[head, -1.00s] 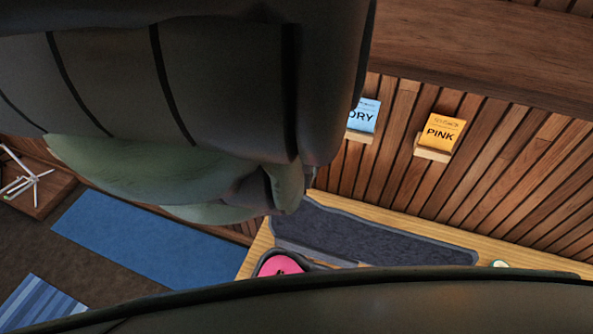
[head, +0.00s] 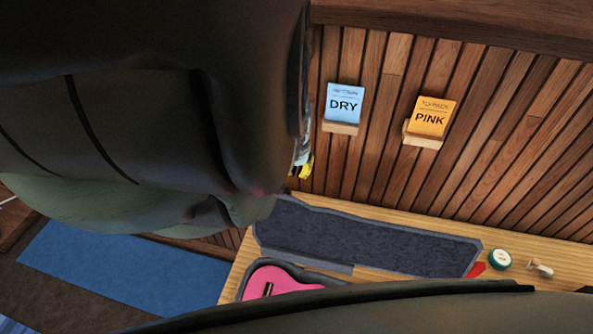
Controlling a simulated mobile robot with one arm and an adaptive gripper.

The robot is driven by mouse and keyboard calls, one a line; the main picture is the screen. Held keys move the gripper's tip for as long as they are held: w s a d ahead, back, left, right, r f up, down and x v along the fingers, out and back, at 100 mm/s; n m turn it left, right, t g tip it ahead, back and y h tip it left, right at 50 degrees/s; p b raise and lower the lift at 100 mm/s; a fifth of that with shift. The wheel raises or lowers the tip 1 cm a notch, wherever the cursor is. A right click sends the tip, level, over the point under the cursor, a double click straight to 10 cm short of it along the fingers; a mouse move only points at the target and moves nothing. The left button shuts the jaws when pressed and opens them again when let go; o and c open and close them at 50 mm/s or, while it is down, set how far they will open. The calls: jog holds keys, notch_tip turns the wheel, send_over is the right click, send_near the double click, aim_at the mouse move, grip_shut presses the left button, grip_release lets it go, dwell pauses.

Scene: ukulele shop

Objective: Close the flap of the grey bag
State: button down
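The grey bag (head: 342,282) lies open on the wooden bench, with a pink ukulele (head: 272,281) inside it. Its flap (head: 365,238) is folded back flat towards the slatted wall, dark lining up. A small red piece (head: 476,270) shows at the flap's right corner. My gripper (head: 303,167) seems to show only as a sliver with yellow tips beside my dark arm, above the flap's left end. It looks apart from the flap, and its fingers are too hidden to judge. My body hides the lower part of the bag.
The wooden bench (head: 510,284) also holds a green-and-white round tin (head: 500,259) and a small pale object (head: 540,268) on the right. A blue mat (head: 120,268) lies on the left.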

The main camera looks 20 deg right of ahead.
jog(key=shift+s+a+f+p, duration=0.5)
jog(key=shift+s+p, duration=0.25)
jog(key=shift+p, duration=0.25)
jog(key=shift+s+a+f+p, duration=0.4)
jog(key=shift+s+a+p, duration=0.25)
jog(key=shift+p, duration=0.35)
jog(key=shift+d, duration=0.1)
jog(key=shift+s+r, duration=0.2)
